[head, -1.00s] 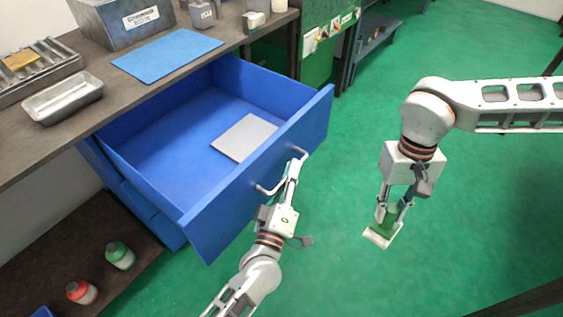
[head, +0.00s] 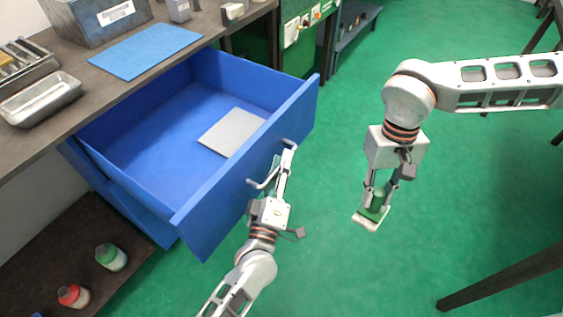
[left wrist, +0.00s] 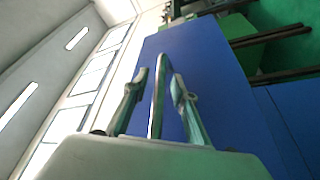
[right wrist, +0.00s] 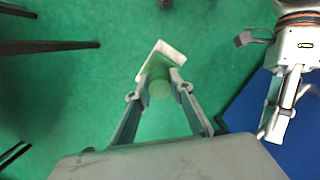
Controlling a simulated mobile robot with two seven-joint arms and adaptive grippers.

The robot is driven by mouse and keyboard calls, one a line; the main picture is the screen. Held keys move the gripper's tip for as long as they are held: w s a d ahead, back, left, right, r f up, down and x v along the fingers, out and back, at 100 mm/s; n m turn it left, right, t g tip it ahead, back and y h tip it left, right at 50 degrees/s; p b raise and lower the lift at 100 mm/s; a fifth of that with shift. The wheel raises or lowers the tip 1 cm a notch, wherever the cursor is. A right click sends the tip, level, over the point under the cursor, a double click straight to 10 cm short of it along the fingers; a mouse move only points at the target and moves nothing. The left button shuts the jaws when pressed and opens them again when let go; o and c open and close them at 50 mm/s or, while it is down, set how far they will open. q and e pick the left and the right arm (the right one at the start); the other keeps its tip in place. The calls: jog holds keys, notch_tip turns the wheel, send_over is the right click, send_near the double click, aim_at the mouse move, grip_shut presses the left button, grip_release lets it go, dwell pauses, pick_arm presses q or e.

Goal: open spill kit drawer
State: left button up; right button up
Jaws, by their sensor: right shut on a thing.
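The blue drawer (head: 225,195) is pulled far out of the bench, and a grey flat panel (head: 232,131) lies inside it. Its pale bar handle (head: 262,182) is on the drawer front. My left gripper (head: 287,160) is at the handle. In the left wrist view its fingers (left wrist: 160,90) stand apart on either side of the handle bar (left wrist: 158,95), with gaps visible on both sides.
The bench top (head: 60,112) holds a blue mat (head: 145,50), a metal tray (head: 40,100) and a grey labelled bin (head: 100,20). Bottles (head: 111,257) stand on a low shelf at lower left. The green floor right of the drawer is mostly clear.

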pick_arm(q)
jog(key=v, duration=1.2)
dwell(0.3)
